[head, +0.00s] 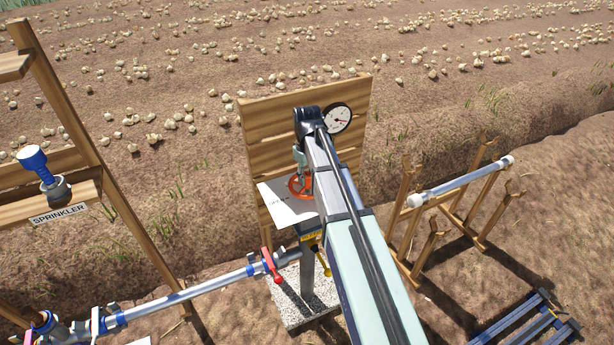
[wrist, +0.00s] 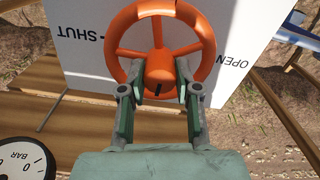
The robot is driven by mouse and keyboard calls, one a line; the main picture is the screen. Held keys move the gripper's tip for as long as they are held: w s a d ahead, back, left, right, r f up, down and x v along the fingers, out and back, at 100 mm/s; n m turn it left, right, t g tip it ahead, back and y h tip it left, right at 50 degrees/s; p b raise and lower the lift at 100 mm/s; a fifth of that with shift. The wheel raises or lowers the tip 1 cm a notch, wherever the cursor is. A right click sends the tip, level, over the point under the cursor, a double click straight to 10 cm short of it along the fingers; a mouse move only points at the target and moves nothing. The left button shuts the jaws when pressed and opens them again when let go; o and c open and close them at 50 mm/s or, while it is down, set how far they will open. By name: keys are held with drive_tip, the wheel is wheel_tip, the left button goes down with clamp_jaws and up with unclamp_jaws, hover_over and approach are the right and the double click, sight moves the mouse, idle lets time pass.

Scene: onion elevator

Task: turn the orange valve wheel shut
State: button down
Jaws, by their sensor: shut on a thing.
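The orange valve wheel (head: 296,188) sits in front of the wooden board, partly hidden by my arm in the head view. In the wrist view the wheel (wrist: 128,22) fills the top middle, with spokes and a hub bearing a dark mark. My gripper (wrist: 158,82) has its two fingers on either side of the hub, shut on the wheel. In the head view my gripper (head: 300,162) is just above the wheel, mostly hidden by my arm. A white plate (wrist: 75,60) behind the wheel reads SHUT on the left and OPEN on the right, upside down.
A round gauge (head: 337,118) is on the wooden board (head: 268,125); it also shows in the wrist view (wrist: 22,160). A pipe (head: 190,293) with a red lever (head: 271,265) runs low left. A wooden rack (head: 408,225) holding a white tube (head: 460,182) stands right.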

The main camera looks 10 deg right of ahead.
drive_tip(key=m, duration=0.8)
drive_tip(key=shift+m, duration=0.3)
drive_tip(key=m, duration=0.4)
drive_tip(key=shift+m, duration=0.3)
drive_tip(key=shift+m+p, duration=0.3)
drive_tip(key=shift+m, duration=1.9)
drive_tip(key=c, duration=0.8)
unclamp_jaws()
drive_tip(key=shift+d, duration=0.1)
